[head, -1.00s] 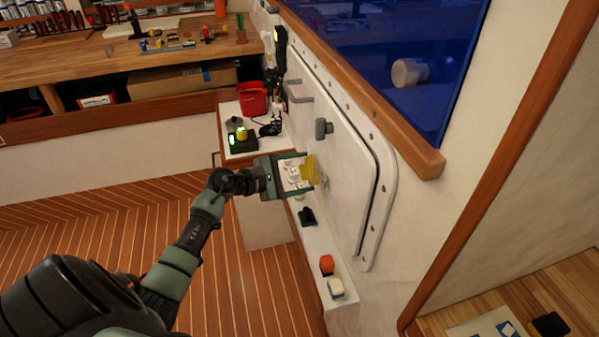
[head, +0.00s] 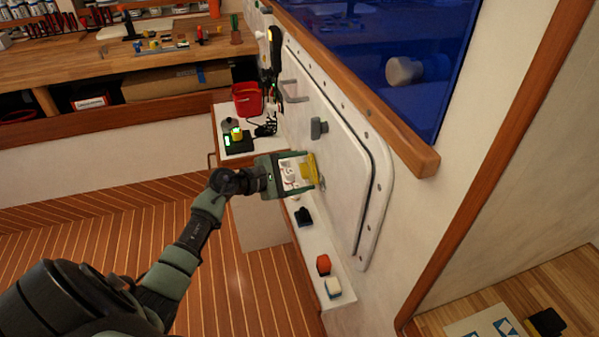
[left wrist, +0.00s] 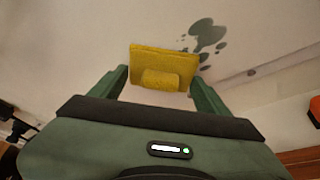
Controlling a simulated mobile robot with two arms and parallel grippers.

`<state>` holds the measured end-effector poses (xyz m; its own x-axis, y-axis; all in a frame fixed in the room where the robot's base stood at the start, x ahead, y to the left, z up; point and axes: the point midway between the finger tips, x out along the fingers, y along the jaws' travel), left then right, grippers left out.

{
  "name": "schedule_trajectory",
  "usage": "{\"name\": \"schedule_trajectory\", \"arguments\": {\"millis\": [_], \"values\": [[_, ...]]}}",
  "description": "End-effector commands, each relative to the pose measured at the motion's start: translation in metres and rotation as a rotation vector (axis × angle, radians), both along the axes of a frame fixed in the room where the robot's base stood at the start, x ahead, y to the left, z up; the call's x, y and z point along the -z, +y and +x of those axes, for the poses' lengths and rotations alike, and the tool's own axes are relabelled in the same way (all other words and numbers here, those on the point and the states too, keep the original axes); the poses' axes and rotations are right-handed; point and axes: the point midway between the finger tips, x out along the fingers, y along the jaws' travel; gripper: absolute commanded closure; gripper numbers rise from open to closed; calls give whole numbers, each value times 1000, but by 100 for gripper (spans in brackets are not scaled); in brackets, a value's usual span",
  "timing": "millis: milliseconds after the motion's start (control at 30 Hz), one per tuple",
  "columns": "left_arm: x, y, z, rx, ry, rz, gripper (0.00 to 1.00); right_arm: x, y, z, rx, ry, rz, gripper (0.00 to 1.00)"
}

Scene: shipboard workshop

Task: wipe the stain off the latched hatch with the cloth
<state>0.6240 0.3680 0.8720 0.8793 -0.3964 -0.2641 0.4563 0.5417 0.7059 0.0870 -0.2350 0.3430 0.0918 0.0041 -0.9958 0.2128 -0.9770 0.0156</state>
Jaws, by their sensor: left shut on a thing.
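The white hatch (head: 345,165) is set in the wall and looks shut, with a grey latch knob (head: 319,128) on it. My left gripper (head: 306,171) is shut on the yellow cloth (head: 312,167), in front of the hatch's lower left part. In the left wrist view the cloth (left wrist: 163,66) sits between the fingertips, flat side toward the hatch. The stain (left wrist: 207,36), several dark grey-green blots, shows just beyond its upper right edge; part may be hidden behind the cloth. I cannot tell whether the cloth touches the hatch. My right gripper is out of view.
Below the hatch, a narrow white ledge (head: 315,243) holds a dark item (head: 303,216), an orange-red item (head: 323,264) and a white block (head: 333,288). A red container (head: 247,99) stands farther back. The floor at left is clear.

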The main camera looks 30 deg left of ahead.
Motion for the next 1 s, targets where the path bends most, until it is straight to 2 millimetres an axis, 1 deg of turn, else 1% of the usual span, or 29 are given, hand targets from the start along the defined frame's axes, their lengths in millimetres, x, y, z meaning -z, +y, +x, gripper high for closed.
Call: {"name": "schedule_trajectory", "arguments": {"millis": [233,367,800,1000], "values": [[0,-3,4,1,-1,2,56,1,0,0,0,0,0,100],[0,-5,3,1,0,1,56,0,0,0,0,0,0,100],[-1,-30,-22,1,0,1,56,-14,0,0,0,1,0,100],[0,-34,-25,1,1,0,56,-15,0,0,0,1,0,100]]}}
